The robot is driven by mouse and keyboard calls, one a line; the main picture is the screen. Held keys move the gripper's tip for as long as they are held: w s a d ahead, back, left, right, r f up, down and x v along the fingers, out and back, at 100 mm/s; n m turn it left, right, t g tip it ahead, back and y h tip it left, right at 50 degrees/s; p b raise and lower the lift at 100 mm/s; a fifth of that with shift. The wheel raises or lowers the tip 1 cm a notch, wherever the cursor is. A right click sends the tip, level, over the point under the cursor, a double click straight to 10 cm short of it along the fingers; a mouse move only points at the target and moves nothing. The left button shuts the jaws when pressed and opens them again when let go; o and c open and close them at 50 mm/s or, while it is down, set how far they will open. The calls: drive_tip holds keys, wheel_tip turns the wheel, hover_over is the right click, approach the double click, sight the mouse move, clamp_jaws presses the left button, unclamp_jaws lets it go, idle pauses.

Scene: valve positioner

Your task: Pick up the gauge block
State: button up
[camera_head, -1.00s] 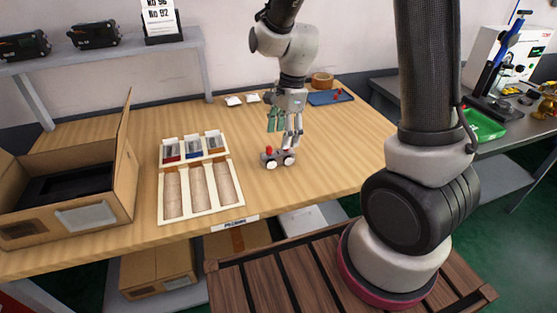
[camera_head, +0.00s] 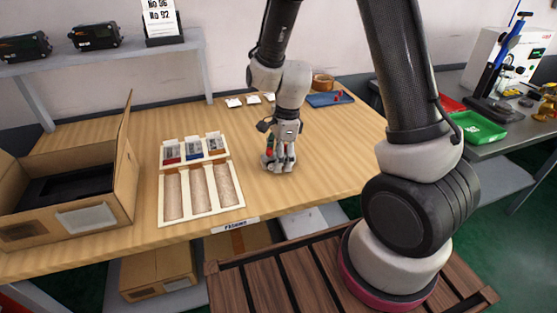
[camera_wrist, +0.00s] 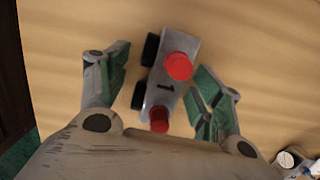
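The green-padded fingers are apart on either side, with visible gaps to the block. In the head view my gripper (camera_head: 280,164) points straight down over the block and hides most of it.
A cream tray (camera_head: 201,215) with three long slots and three small filled compartments stands left of my gripper. An open cardboard box (camera_head: 75,222) stands further left. A blue tray (camera_head: 325,99) and a tape roll (camera_head: 323,81) lie behind. The table right of my gripper is clear.

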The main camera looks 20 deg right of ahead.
drive_tip(key=c, duration=1.3)
